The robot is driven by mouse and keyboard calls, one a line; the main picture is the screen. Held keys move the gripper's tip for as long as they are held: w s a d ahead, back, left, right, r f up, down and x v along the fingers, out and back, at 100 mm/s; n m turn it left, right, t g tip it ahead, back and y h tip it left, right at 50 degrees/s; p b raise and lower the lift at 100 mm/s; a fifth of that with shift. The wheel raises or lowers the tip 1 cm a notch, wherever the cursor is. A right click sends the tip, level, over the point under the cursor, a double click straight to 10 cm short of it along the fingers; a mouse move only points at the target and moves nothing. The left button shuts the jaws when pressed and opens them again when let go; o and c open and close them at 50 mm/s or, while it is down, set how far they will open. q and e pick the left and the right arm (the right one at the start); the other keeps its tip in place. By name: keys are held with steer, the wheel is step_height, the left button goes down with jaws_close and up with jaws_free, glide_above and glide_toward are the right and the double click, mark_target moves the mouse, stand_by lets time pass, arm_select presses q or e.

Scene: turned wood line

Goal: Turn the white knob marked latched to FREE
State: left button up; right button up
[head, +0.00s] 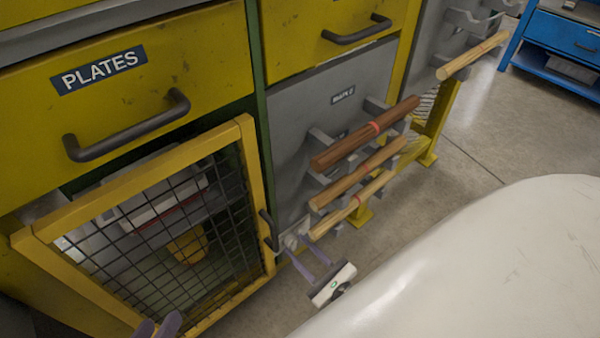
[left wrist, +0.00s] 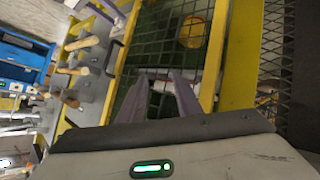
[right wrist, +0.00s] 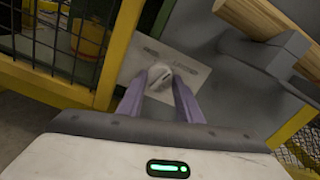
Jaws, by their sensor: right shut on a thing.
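The white knob (right wrist: 160,76) sits on a pale plate (right wrist: 182,58) with small dark markings, too small to read, on the grey panel. A dark line shows on its face. My right gripper (right wrist: 159,82) is shut on the knob, one finger on each side. In the head view the right gripper (head: 303,252) reaches the plate beside the mesh door, and its fingers partly hide the knob. My left gripper (head: 157,326) is at the bottom edge, in front of the mesh door. In the left wrist view its fingers (left wrist: 162,78) stand a little apart with nothing between them.
A yellow-framed mesh door (head: 130,180) with a dark handle (head: 268,230) is left of the knob. Wooden turned bars (head: 365,132) rest on grey brackets above right. A yellow PLATES drawer (head: 190,60) is above the door. Bare floor (head: 470,120) lies to the right.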

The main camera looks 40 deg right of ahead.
steer(key=n, duration=1.3)
steer(key=shift+n, duration=0.3)
stand_by(0.4)
steer(key=o, duration=1)
steer(key=shift+o, duration=0.2)
steer(key=shift+s, duration=0.1)
